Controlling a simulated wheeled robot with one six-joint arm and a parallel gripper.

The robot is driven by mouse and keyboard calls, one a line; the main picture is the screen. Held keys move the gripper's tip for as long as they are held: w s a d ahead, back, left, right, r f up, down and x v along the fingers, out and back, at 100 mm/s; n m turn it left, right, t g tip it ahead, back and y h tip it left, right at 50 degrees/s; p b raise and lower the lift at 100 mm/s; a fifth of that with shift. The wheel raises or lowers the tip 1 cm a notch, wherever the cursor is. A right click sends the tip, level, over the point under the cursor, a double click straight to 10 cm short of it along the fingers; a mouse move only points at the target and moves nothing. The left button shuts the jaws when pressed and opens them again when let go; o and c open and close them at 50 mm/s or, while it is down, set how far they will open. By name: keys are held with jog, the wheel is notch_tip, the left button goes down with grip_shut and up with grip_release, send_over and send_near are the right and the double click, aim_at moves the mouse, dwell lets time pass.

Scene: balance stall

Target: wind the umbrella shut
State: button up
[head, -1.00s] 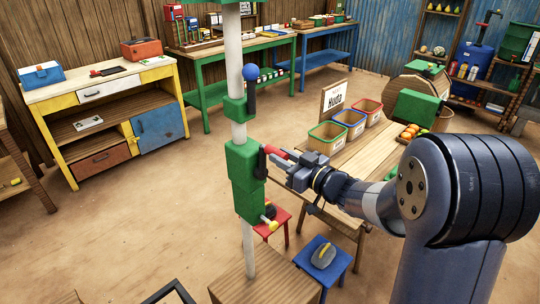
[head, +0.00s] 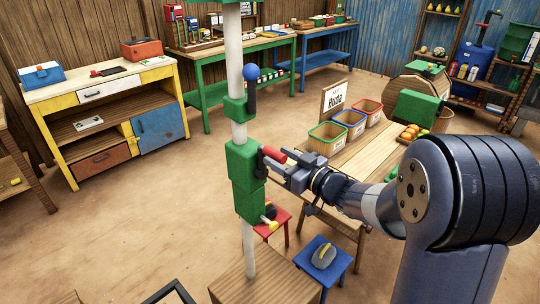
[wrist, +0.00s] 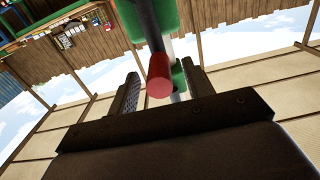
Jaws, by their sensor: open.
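The umbrella's white pole (head: 249,245) stands upright, with its green canopy edge at the top of the head view. A green crank box (head: 245,185) is fixed on the pole. A crank with a red handle (head: 274,154) sticks out from the box's right side. A lever with a blue knob (head: 250,73) rises from a smaller green block (head: 236,107) above. My gripper (head: 277,163) is open at the red handle. In the wrist view the handle (wrist: 159,76) lies end-on between the parted fingers, with gaps on both sides.
A wooden table (head: 345,160) with coloured bins stands behind my arm. A blue stool (head: 324,258) holding a grey and yellow object and a red stool (head: 284,218) stand low beside the pole. The pole rises from a wooden base (head: 225,292). The floor at left is clear.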

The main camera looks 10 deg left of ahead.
jog(key=v, duration=0.9)
jog(key=shift+p, duration=0.3)
jog(key=x, duration=0.9)
jog(key=shift+b, duration=0.35)
jog(key=shift+w+d, duration=0.1)
jog(key=shift+w, duration=0.05)
jog(key=shift+f, duration=0.2)
